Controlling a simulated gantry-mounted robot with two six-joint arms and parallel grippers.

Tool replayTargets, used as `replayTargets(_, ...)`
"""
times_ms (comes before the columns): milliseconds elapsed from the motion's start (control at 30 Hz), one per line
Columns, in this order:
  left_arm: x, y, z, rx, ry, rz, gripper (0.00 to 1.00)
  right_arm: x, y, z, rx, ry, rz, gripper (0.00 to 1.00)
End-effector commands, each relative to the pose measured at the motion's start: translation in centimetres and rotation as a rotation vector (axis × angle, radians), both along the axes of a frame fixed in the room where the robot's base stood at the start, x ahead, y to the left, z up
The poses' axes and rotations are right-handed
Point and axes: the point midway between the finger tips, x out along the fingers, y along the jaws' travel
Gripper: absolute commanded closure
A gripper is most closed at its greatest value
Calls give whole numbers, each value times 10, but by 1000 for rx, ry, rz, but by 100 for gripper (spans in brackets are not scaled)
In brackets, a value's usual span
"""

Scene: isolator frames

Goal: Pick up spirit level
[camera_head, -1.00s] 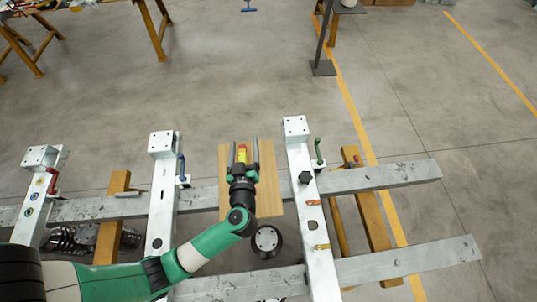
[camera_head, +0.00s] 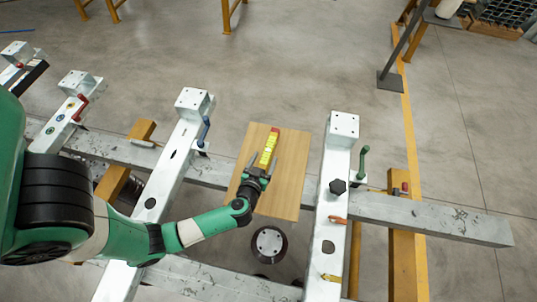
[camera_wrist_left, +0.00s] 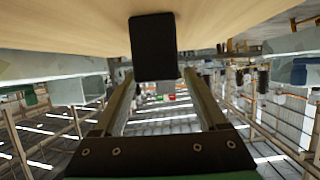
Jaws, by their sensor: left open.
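The spirit level is a yellow bar with a red end (camera_head: 267,150), lying on a light wooden board (camera_head: 290,175) in the head view. My left gripper (camera_head: 261,164) is open at the near end of the level, its fingers pointing along it. In the left wrist view a dark block (camera_wrist_left: 153,47), probably the level's end, shows in line with the gap between the open fingers (camera_wrist_left: 160,85). I cannot tell whether the fingers touch it. My right gripper is not in view.
White steel beams stand left (camera_head: 180,150) and right (camera_head: 333,190) of the board, with clamps on them. Grey crossbars (camera_head: 430,218) run beneath. A round dark fixture (camera_head: 269,244) sits below the board.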

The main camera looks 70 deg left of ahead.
Motion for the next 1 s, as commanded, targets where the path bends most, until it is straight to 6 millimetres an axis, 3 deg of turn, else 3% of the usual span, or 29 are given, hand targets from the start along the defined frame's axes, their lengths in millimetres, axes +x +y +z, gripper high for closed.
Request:
replayTargets(167, 4, 5, -3, 1, 0, 1, 25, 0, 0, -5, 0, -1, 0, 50)
replayTargets(400, 27, 35, -16, 0, -1, 4, 25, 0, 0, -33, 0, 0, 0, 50)
replayTargets(700, 32, 40, -15, 1, 1, -1, 25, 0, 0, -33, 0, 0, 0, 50)
replayTargets(1000, 32, 39, -15, 1, 1, 0, 79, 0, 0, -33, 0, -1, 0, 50)
